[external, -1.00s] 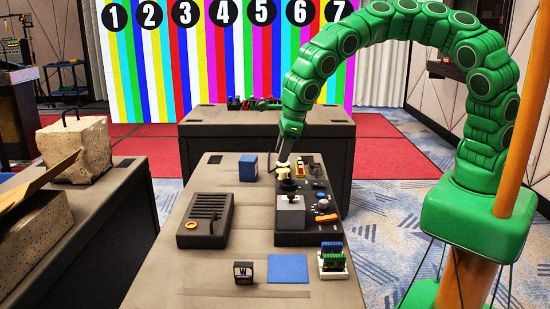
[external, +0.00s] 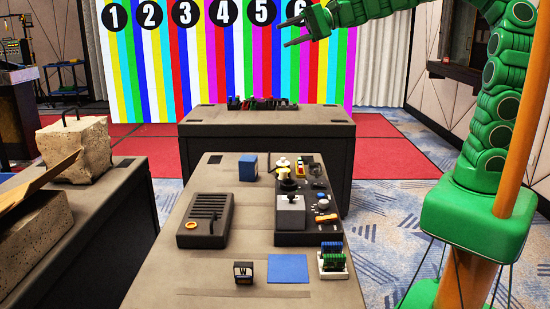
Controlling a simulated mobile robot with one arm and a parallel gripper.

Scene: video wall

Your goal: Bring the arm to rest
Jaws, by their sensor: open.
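My green segmented arm (external: 498,125) rises from its base at the right of the external view and bends over to the left near the top. My gripper (external: 284,33) is at the upper middle, high above the tables and in front of the striped wall. Its two dark fingers point left and stand apart. Nothing is between them. The top of the arm's bend is cut off by the picture's upper edge.
The near table (external: 215,270) bears a control panel (external: 293,238), a dark slotted box (external: 205,219), blue blocks, a blue mat (external: 288,269) and a W block (external: 243,272). A second table (external: 250,118) stands behind. Concrete blocks (external: 75,148) sit at left. Air around my gripper is clear.

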